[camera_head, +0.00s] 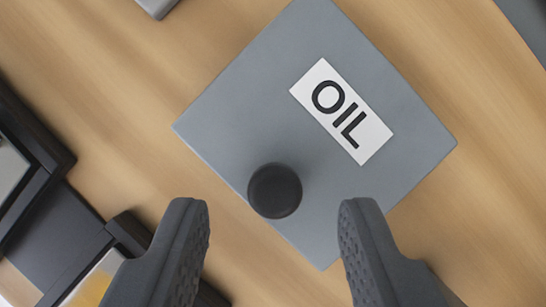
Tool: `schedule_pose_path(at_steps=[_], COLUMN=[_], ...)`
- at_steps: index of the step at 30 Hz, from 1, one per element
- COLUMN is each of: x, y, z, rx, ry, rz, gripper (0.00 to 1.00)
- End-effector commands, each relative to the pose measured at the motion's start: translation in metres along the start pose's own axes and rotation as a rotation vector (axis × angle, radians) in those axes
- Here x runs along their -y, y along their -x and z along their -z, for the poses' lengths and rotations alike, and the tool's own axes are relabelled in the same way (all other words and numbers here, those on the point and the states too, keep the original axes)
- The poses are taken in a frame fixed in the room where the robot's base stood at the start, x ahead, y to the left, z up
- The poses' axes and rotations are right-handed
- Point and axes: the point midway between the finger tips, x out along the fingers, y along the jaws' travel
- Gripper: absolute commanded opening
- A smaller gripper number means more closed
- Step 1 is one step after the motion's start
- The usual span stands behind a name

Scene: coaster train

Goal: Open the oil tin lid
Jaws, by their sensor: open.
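The oil tin (240,115) shows from above as a grey, flat-topped square lid, turned at an angle in the picture. A white label (342,111) on it reads "OIL". A round black knob (275,191) stands near the lid's lower corner. My gripper (272,225) is open and empty, its two dark grey fingers at the bottom of the picture. The knob appears just ahead of the gap between the fingertips, and neither finger appears to touch it. The tin's sides are hidden below the lid, and the height between fingers and knob is hard to tell.
The tin stands on a wooden surface (90,60). A black-framed object (35,150) and dark grey parts fill the left and lower left, close to the left finger. A grey piece (158,5) shows at the top edge, and another grey edge (530,20) at top right.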

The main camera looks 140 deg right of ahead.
Motion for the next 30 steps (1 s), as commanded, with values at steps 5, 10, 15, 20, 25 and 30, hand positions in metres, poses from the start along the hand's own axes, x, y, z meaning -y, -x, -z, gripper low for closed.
schedule_pose_path(at_steps=[5,10,15,20,25,30], x=[0.0,-0.001,-0.001,-0.001,-0.019,-0.005], y=[-0.015,-0.019,-0.02,-0.019,-0.013,-0.017], z=[0.0,0.0,0.0,0.0,-0.016,-0.004], rx=[0.001,-0.001,-0.002,-0.001,-0.003,0.005], ry=[-0.002,-0.002,-0.002,-0.002,-0.01,-0.005], rz=[0.0,-0.001,-0.001,-0.001,-0.001,0.001], gripper=[0.4,0.4,0.4,0.18,0.0,0.0])
